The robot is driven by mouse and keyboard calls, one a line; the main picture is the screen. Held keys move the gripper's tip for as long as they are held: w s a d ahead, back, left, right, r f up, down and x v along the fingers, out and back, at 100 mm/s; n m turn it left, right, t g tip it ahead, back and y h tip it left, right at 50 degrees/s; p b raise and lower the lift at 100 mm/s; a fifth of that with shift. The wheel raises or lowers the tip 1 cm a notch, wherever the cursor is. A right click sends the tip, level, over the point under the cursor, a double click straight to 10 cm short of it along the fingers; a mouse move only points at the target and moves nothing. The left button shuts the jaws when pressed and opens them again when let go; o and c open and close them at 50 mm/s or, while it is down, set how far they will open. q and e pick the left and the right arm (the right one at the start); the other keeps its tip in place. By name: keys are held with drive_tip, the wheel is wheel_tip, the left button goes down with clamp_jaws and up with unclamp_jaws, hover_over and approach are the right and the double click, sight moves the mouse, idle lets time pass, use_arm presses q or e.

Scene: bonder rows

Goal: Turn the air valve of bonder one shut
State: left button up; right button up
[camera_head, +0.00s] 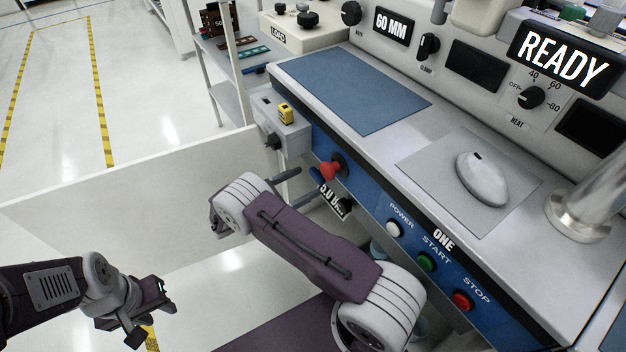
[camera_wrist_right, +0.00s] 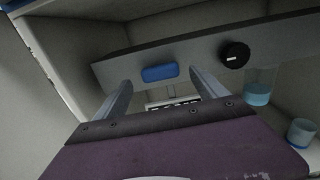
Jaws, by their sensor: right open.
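Bonder one carries the label ONE (camera_head: 443,240) on its blue front panel. In the right wrist view a blue oblong handle (camera_wrist_right: 160,73) lies crosswise on a grey bar, in line with the gap between my right gripper's fingers; I take it to be the air valve, but its label is mostly hidden. My right gripper (camera_wrist_right: 162,82) is open and empty, and I cannot tell if it touches the handle. In the head view the right gripper (camera_head: 292,184) is at the bonder's lower front, partly hidden by my arm. My left gripper (camera_head: 152,312) is open and empty, well away at lower left.
A black knob (camera_wrist_right: 235,55) sits right of the blue handle, above a vessel of blue liquid (camera_wrist_right: 258,92) and a cup (camera_wrist_right: 302,131). In the head view a red knob (camera_head: 328,170), a pressure label (camera_head: 331,202) and a white panel (camera_head: 130,200) are near my right arm.

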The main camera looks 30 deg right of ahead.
sight(314, 178)
drive_tip(key=d, duration=0.3)
drive_tip(key=shift+w+d+b, duration=0.15)
drive_tip(key=shift+d+b, duration=0.05)
drive_tip(key=shift+b, duration=0.1)
drive_tip(key=c, duration=1.4)
